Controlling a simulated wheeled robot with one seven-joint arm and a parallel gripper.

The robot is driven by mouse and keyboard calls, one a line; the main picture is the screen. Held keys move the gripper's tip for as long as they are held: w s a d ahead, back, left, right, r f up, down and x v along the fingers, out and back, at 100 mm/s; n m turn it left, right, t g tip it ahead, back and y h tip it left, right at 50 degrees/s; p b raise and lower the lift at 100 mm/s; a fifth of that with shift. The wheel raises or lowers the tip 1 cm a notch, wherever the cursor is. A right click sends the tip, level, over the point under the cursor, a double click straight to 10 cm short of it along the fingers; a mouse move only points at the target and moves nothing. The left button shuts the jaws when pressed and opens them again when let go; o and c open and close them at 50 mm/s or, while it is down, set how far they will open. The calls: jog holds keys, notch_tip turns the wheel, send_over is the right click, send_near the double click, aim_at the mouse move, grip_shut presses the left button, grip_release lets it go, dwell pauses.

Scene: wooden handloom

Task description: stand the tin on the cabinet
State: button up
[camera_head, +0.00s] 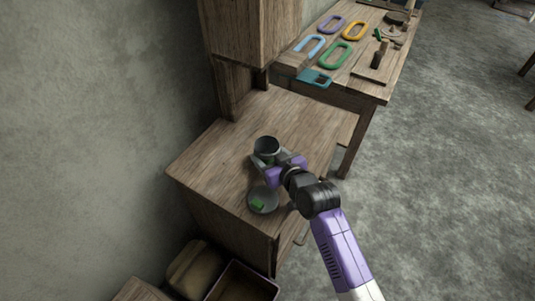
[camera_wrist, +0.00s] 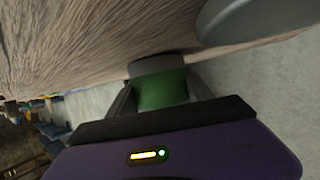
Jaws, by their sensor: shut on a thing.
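In the wrist view the tin (camera_wrist: 160,88) shows a green side and a grey end toward the wood. My gripper (camera_head: 268,158) is shut on the tin, with one finger on each side, also in the wrist view (camera_wrist: 163,98). The tin looks upright and at or very close to the cabinet top; I cannot tell whether it touches.
A wooden upright stands at the back. A workbench (camera_head: 340,77) with coloured rings is beyond. The cabinet top's left part is clear.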

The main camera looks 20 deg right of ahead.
jog(key=shift+f, duration=0.1)
jog(key=o, duration=1.4)
jog(key=shift+c, duration=0.2)
jog(key=v, duration=1.2)
